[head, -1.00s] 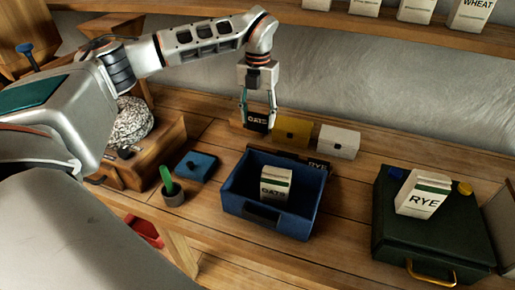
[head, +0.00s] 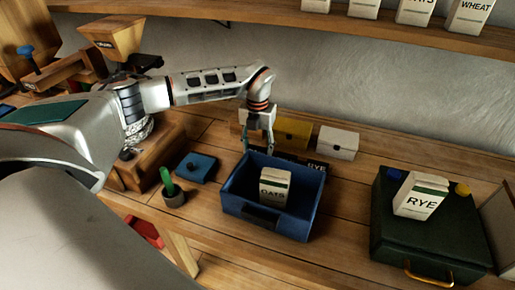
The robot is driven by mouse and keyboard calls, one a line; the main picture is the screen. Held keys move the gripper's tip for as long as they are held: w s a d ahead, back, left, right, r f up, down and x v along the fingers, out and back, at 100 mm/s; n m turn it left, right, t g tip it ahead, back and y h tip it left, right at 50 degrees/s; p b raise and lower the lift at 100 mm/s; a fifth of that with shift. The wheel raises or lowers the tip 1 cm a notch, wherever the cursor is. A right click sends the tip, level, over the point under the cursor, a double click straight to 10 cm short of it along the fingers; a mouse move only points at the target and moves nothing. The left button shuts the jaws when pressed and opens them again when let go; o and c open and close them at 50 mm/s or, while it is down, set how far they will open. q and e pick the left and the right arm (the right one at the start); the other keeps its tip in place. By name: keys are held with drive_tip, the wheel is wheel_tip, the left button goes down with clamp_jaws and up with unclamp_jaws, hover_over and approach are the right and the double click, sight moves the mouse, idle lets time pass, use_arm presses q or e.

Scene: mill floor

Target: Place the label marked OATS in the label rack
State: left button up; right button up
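My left gripper (head: 259,148) points down just behind the back wall of the blue bin. Its fingers are spread apart, and their tips are partly hidden by the bin. The OATS label does not show now; the space at the fingertips is hidden behind the bin. A dark label marked RYE (head: 317,167) stands behind the bin's back right corner, apparently in the label rack, most of which is hidden by the bin. My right gripper is not in view.
The blue bin (head: 238,205) holds a carton marked OATS (head: 275,186). Yellow (head: 294,133) and white (head: 338,142) boxes stand behind. A green case (head: 425,240) carries a RYE carton (head: 421,195). A blue lidded item (head: 197,167) and a small pot (head: 173,196) lie left.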

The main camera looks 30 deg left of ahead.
sight(257, 148)
use_arm(q)
drive_tip(key=shift+f, duration=0.15)
drive_tip(key=o, duration=1.1)
drive_tip(key=shift+o, duration=0.2)
wheel_tip(257, 148, up, 12)
drive_tip(key=b, duration=0.1)
drive_tip(key=shift+r, duration=0.2)
